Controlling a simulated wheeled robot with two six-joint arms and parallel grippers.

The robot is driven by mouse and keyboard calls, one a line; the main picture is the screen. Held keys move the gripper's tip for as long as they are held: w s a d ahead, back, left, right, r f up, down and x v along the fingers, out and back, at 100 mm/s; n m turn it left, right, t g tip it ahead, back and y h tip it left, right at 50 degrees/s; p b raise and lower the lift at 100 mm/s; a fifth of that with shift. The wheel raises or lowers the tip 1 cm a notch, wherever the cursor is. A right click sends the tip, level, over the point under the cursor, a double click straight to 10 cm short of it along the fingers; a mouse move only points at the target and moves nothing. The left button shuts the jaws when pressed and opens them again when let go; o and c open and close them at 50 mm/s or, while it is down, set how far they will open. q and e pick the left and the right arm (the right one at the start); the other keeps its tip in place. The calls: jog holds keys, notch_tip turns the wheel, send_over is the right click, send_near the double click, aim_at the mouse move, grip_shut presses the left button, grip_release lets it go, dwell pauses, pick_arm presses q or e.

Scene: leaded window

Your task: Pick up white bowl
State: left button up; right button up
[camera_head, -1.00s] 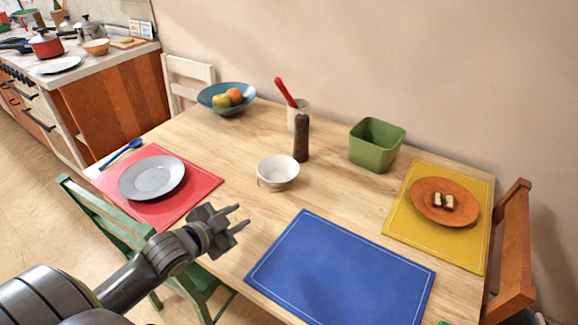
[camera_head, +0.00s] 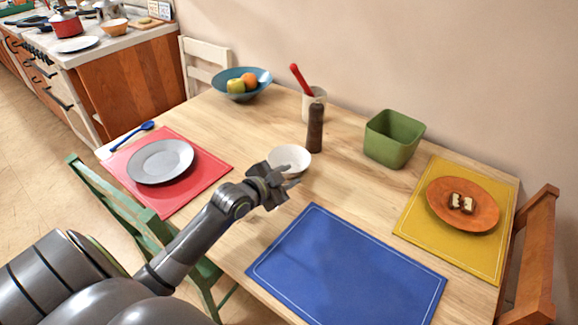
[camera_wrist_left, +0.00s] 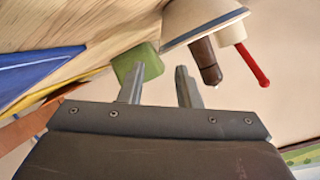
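The white bowl (camera_head: 289,157) stands upright near the middle of the wooden table. My left gripper (camera_head: 290,178) is just in front of it in the head view and covers part of its lower edge. In the left wrist view the bowl (camera_wrist_left: 195,18) shows at the top, cut off by the frame, with a dark line along its rim. The two fingers of the left gripper (camera_wrist_left: 159,78) are apart there with nothing between them. I cannot tell whether a finger touches the bowl. My right gripper is not in view.
A dark pepper mill (camera_head: 315,128) and a cup (camera_head: 316,102) with a red-handled utensil stand behind the bowl. A green container (camera_head: 392,138) is to the right. A grey plate (camera_head: 160,161) lies left; the blue placemat (camera_head: 345,270) is empty.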

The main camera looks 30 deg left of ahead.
aim_at(299, 171)
pick_arm(q)
jog(key=shift+a+x, duration=0.15)
jog(key=shift+x, duration=1.25)
jog(key=shift+a+x, duration=0.15)
jog(key=shift+x, duration=1.3)
jog(key=shift+f, duration=0.1)
grip_shut()
